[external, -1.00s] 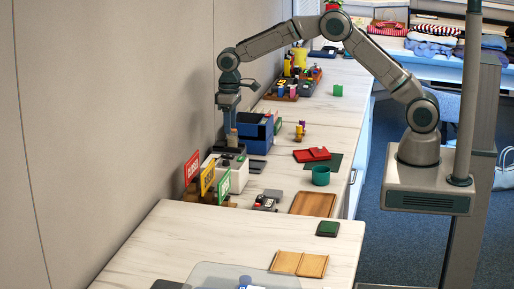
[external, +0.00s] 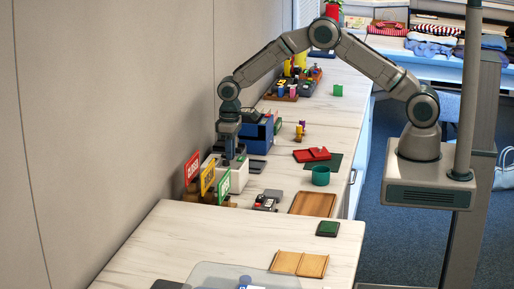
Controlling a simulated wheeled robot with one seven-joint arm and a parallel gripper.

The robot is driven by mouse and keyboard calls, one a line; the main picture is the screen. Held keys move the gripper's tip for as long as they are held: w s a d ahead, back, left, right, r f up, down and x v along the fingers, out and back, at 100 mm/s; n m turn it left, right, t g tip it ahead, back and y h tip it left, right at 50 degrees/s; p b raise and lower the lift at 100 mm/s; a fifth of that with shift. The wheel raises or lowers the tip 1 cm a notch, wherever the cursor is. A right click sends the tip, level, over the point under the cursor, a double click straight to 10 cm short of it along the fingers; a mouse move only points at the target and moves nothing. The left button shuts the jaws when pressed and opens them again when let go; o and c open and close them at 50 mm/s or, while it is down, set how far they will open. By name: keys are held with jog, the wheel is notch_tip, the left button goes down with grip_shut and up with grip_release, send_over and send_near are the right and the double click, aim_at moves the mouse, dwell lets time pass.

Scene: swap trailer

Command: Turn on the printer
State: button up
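A small white box-shaped machine with a dark top (external: 241,176), which looks like the printer, stands on the counter by the wall. The coloured signs partly hide its front. My gripper (external: 229,160) points straight down at the machine's top, at or just above it. I cannot tell if it touches. The fingers are small and dark here, so whether they are open or shut does not show. No power button or light can be made out.
Red, yellow and green signs (external: 208,179) stand close in front of the machine. A blue box (external: 262,131) is just behind it. A teal cup (external: 320,175), a wooden tray (external: 313,204) and a red item (external: 312,154) lie to the right.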

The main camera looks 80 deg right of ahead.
grip_shut()
jog(key=shift+w, duration=0.15)
jog(key=shift+w+r+g+p, duration=0.1)
jog(key=shift+w+g+p, duration=0.1)
jog(key=shift+g, duration=0.6)
jog(key=shift+w+g+p, duration=0.15)
jog(key=shift+g+p, duration=0.05)
jog(key=shift+g, duration=0.6)
jog(key=o, duration=0.7)
grip_release()
jog(key=shift+o, duration=0.2)
